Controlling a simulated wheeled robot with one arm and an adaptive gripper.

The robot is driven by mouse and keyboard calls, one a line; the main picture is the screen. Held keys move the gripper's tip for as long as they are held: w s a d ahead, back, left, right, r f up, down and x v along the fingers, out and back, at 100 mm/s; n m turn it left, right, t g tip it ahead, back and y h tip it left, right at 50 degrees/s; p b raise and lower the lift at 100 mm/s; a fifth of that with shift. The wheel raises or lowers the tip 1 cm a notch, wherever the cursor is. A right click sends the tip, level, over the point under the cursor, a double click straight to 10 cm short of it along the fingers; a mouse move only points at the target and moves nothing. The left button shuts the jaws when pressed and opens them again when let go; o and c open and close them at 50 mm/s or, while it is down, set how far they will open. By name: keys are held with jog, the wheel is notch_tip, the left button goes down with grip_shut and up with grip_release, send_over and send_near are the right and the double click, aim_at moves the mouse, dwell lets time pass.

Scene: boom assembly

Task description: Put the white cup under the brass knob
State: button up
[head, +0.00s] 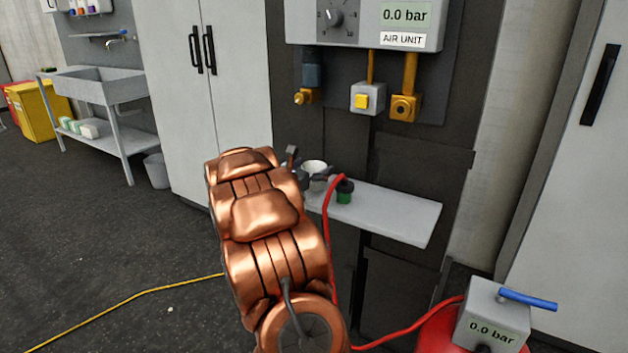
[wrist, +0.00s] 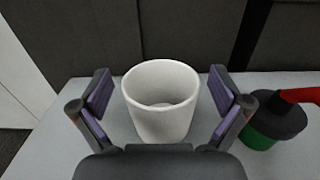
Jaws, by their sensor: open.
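The white cup (wrist: 161,115) stands upright and empty on a grey shelf (head: 405,215), between the fingers of my gripper (wrist: 160,92). The gripper is open, with a finger on each side of the cup and visible gaps between them. In the head view the cup (head: 314,167) is partly hidden by my gripper and arm. A small brass knob (head: 300,98) sits on the wall panel at left, above the shelf and the cup. A second brass fitting (head: 404,107) with a round front is farther right.
A green and black connector (wrist: 272,120) with a red hose stands on the shelf just right of my gripper. A grey box with a yellow button (head: 362,99) sits between the brass fittings. The shelf's right part is clear. A red tank (head: 440,332) stands at lower right.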

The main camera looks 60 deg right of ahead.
jog(key=shift+d, duration=0.1)
jog(key=c, duration=1.3)
jog(key=shift+o, duration=0.2)
jog(key=shift+r, duration=0.15)
